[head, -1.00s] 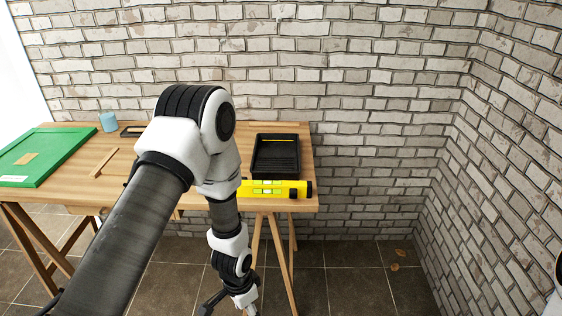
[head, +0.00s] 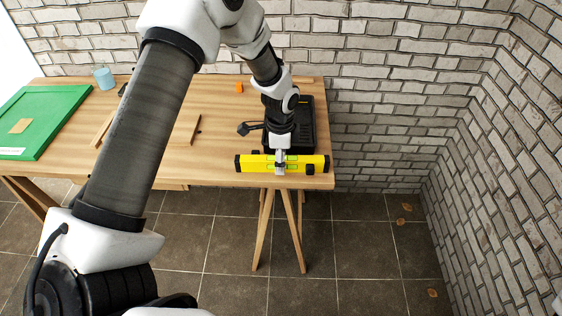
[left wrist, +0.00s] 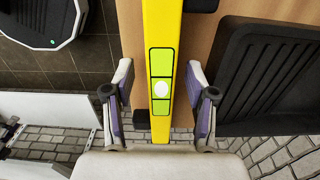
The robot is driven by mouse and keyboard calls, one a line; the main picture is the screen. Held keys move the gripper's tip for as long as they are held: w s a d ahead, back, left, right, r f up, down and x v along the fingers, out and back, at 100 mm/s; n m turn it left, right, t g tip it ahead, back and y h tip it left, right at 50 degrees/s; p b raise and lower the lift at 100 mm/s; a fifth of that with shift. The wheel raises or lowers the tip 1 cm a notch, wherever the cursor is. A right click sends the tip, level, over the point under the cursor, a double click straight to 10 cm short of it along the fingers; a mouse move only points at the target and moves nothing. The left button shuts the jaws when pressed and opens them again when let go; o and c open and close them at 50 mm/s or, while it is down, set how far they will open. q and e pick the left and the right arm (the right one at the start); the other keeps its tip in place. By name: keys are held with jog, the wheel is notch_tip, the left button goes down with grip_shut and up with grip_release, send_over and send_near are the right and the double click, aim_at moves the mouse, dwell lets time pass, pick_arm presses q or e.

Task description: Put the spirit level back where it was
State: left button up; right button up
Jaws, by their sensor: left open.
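The yellow spirit level (head: 252,164) lies along the front right edge of the wooden table, with black ends and green vials. My left gripper (head: 280,168) is above its middle, pointing down. In the left wrist view the level (left wrist: 162,25) runs between the two open fingers of the gripper (left wrist: 159,70). One finger is on each side, with a visible gap to the level. My right gripper is not in view.
A black tray (head: 307,128) stands just behind the level. A green board (head: 40,125), a blue cup (head: 104,78), wooden strips and a small orange block (head: 239,87) are on the table (head: 215,165). Brick walls stand behind and at right.

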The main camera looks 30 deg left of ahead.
pick_arm(q)
jog(key=shift+d, duration=0.15)
jog(key=shift+s+r, duration=0.1)
grip_shut()
jog(key=shift+r, duration=0.1)
